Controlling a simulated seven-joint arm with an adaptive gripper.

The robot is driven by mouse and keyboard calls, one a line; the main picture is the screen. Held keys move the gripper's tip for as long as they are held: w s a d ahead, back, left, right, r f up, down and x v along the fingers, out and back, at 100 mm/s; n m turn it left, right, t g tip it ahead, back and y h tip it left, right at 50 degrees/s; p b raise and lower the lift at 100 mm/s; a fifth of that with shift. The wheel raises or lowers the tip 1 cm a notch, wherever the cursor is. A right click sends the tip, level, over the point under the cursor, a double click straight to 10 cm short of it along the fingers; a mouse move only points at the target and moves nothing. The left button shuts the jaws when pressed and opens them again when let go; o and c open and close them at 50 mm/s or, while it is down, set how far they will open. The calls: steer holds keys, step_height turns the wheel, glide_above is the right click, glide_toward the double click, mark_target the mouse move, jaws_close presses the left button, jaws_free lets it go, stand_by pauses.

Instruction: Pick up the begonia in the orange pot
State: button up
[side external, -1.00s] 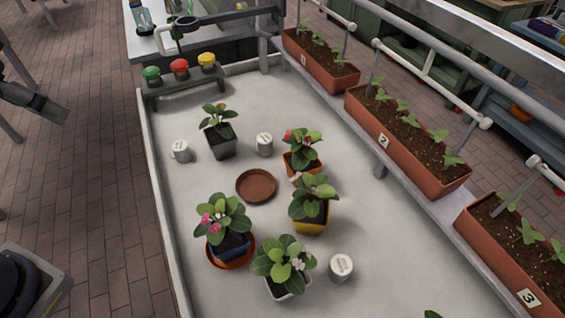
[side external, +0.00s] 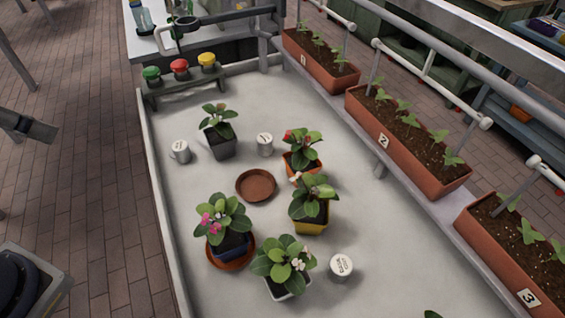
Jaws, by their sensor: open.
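The begonia in the orange pot (side external: 300,147) stands upright on the grey bench, right of centre, with green leaves and small red flowers. Its pot shows below the leaves, partly hidden by the begonia in the yellow pot (side external: 311,204) in front of it. What looks like my gripper (side external: 40,128) shows as a dark piece at the left edge, over the floor and well away from the plants. It touches nothing that I can see. Its separate fingers cannot be made out, and the rest of it is cut off by the frame.
A begonia in a black pot (side external: 219,130), one in a blue pot (side external: 226,220) on a saucer and one in a white pot (side external: 283,263) stand nearby. White mugs (side external: 265,144) and an empty brown saucer (side external: 256,186) lie between them. Planter troughs (side external: 403,151) line the right.

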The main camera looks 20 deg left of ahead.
stand_by(0.4)
steer(key=w+d+r+m+t, duration=0.25)
steer(key=w+r, duration=0.75)
steer(key=w, duration=0.5)
steer(key=m+g, duration=0.5)
steer(key=m, duration=0.1)
glide_above(301, 164)
steer(key=s+a, duration=0.1)
steer(key=s, duration=0.2)
step_height(301, 164, down, 30)
steer(key=shift+h, duration=0.3)
steer(key=x, duration=1)
steer(key=shift+s+d+f, duration=0.15)
steer(key=shift+f, duration=0.25)
steer(key=x, duration=0.5)
steer(key=shift+s+f, duration=0.15)
steer(key=shift+f, duration=0.25)
